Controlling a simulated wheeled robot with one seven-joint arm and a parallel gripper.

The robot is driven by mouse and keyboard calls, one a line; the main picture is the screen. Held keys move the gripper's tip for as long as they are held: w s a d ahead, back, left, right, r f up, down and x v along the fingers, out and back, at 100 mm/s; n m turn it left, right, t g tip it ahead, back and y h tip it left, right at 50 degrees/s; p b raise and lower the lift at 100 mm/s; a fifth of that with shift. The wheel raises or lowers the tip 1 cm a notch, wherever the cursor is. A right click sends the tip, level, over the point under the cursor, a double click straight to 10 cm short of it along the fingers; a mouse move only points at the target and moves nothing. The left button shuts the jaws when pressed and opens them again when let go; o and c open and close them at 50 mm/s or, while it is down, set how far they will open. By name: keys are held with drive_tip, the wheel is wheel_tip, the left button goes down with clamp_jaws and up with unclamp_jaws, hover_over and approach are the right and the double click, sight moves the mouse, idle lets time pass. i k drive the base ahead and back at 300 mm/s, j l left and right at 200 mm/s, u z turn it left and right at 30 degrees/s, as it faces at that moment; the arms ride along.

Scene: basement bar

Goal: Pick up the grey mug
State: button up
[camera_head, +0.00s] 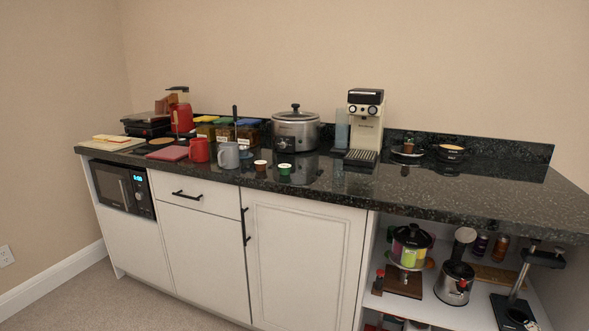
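The grey mug (229,156) stands upright near the front edge of the dark countertop (440,187), left of the middle. Its handle seems to be on the right side. A red mug (199,150) stands just to its left. A slim dark upright object (235,118) shows directly behind the grey mug. My gripper does not show in the head view.
Small coffee pods (284,170) sit right of the grey mug. Behind are coloured-lid containers (222,121), a slow cooker (296,130) and a coffee machine (364,125). A red folded cloth (168,153) lies left. The counter's front right is clear. Shelves below hold appliances.

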sight(228, 156)
drive_tip(key=i+j+u, duration=0.1)
drive_tip(key=i+u, duration=0.35)
drive_tip(key=i, duration=0.35)
drive_tip(key=i+z, duration=0.15)
drive_tip(key=i, duration=0.55)
drive_tip(key=i+j+z, duration=0.1)
drive_tip(key=i, duration=0.55)
drive_tip(key=i+z, duration=0.1)
drive_tip(key=z, duration=0.2)
drive_tip(key=i+j, duration=0.2)
drive_tip(key=i, duration=0.2)
